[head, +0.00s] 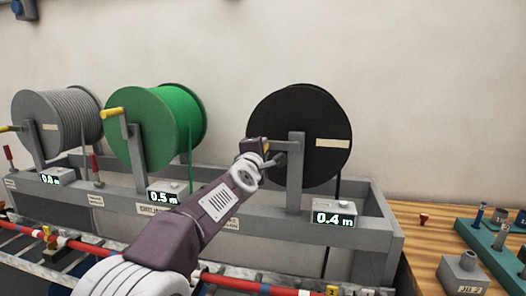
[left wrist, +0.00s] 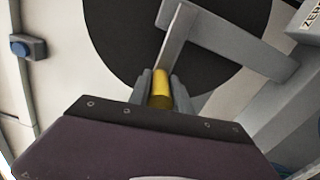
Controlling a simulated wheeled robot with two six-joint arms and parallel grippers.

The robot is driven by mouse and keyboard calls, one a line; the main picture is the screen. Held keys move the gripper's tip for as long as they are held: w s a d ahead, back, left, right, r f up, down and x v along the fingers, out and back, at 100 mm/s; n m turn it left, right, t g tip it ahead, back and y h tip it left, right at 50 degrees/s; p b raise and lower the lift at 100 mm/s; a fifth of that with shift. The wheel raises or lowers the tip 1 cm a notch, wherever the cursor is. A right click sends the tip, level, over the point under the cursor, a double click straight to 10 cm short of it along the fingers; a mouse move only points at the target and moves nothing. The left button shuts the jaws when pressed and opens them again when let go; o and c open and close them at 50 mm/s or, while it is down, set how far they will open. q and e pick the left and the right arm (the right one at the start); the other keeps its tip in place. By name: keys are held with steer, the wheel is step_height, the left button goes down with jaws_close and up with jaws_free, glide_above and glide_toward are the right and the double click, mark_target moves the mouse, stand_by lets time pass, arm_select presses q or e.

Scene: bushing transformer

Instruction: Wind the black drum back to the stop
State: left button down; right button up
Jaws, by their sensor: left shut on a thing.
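The black drum (head: 318,108) hangs on a grey stand at the right end of the drum rack. Its grey crank arm (head: 285,146) points left, with a yellow handle (left wrist: 161,88) at its end. My left gripper (head: 262,150) is at the crank's end. In the left wrist view the fingers (left wrist: 160,92) are shut around the yellow handle, and the drum's black face (left wrist: 115,45) is behind. The meter box (head: 333,217) below the drum reads 0.4 m. A black cable hangs down from the drum. The stop cannot be made out. My right gripper is not in view.
A green drum (head: 180,125) and a grey drum (head: 55,125) with yellow-handled cranks stand to the left. A grey trough (head: 385,225) runs below the drums. Red bars cross in front. A wooden bench (head: 425,240) with fittings is at the right.

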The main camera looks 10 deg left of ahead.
arm_select(q)
steer(key=shift+f, duration=0.45)
steer(key=c, duration=1.2)
jaws_free()
steer(key=shift+d, duration=0.15)
steer(key=shift+r, duration=0.1)
steer(key=s+b, duration=0.1)
steer(key=s, duration=0.8)
